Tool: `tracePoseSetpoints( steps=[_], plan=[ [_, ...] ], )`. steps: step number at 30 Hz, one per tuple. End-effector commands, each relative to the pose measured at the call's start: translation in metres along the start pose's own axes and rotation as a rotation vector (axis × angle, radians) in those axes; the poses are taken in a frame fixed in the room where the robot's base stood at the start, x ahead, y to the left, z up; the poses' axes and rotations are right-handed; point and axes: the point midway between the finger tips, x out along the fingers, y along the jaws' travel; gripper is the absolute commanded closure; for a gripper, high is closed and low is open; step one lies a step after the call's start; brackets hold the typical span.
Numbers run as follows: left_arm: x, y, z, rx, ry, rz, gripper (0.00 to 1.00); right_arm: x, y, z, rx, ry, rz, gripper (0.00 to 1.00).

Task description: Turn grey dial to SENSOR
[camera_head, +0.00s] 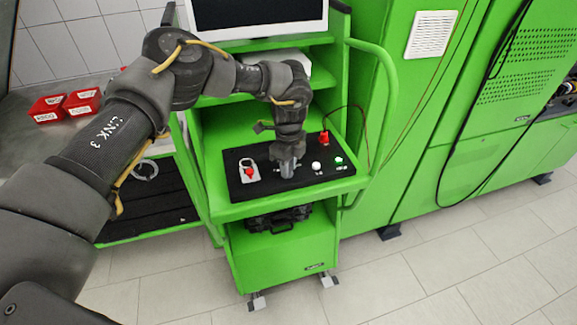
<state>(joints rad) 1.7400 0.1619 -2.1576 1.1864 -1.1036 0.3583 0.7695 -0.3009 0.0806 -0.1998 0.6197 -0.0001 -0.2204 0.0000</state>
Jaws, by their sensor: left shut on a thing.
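The black control panel (318,179) lies on the shelf of the green cart. My left gripper (287,171) points down onto the middle of the panel and is shut on the grey dial. The dial is mostly hidden by the gripper, and its pointing direction and any SENSOR label cannot be read. My right gripper is not in view.
A red switch on a light plate (249,172) is left of the gripper. A white knob (316,166), a green button (338,161) and a red button (324,137) are to the right. A green rail (388,110) borders the cart. Red boxes (66,105) sit at left.

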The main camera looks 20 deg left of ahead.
Motion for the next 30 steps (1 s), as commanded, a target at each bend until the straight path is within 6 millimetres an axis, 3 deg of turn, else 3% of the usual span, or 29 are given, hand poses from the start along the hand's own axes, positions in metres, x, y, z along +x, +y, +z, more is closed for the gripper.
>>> tracePoseSetpoints(
  steps=[30],
  plan=[
    [0.0,-0.001,0.0,0.904,0.001,-0.004,0.97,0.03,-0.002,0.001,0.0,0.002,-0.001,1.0]
  ],
)
